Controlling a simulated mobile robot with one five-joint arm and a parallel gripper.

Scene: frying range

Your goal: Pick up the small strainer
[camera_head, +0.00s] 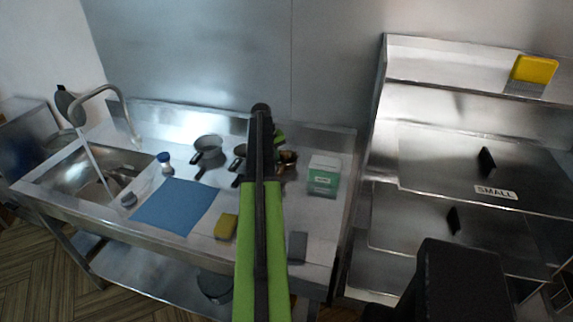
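I cannot make out the small strainer for sure. Two small dark pans with handles stand on the steel counter (315,215): one pan (208,146) is in plain view, and the other (239,151) is partly behind my arm. A grey oval item with a dark rim (66,106) is at the far left by the tap; I cannot tell what it is. My green and black arm reaches up the middle of the view over the counter. It hides part of what stands there. My gripper cannot be seen.
A sink (80,172) with a curved tap (98,91) is at left. On the counter are a blue mat (173,205), a yellow sponge (226,227), a green and white box (323,175) and a blue-capped jar (165,163). A steel shelf rack (460,105) stands at right.

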